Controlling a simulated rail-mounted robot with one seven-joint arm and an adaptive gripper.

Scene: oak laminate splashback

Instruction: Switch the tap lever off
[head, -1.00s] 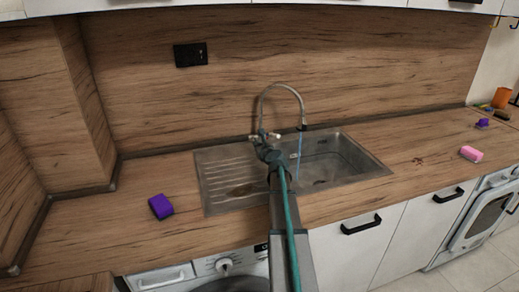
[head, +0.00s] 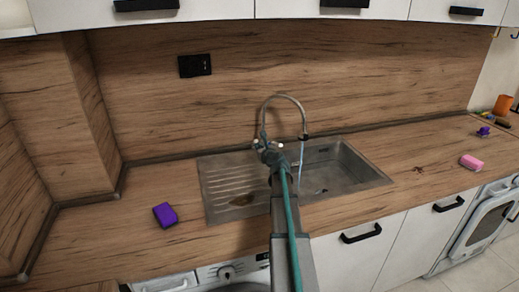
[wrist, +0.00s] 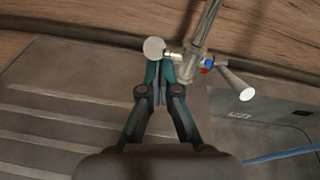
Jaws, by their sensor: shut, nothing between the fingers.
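The metal tap (head: 285,97) has a tall curved spout and stands behind the sink. A thin bluish water stream (head: 301,163) falls from its spout into the sink; it also shows in the wrist view (wrist: 285,154). In the wrist view the tap body (wrist: 192,62) has a round-ended handle (wrist: 153,48) on the left and a flared lever (wrist: 237,84) on the right, beside a red and blue mark. My gripper (wrist: 157,66) is shut and empty, its tips just below the left handle; I cannot tell whether they touch. In the head view my gripper (head: 264,146) hides part of the tap base.
The steel sink (head: 225,205) has a ribbed drainer left and a basin right. A purple sponge (head: 165,214) lies on the left counter and a pink one (head: 471,162) on the right. The wooden splashback (head: 370,70) stands close behind the tap.

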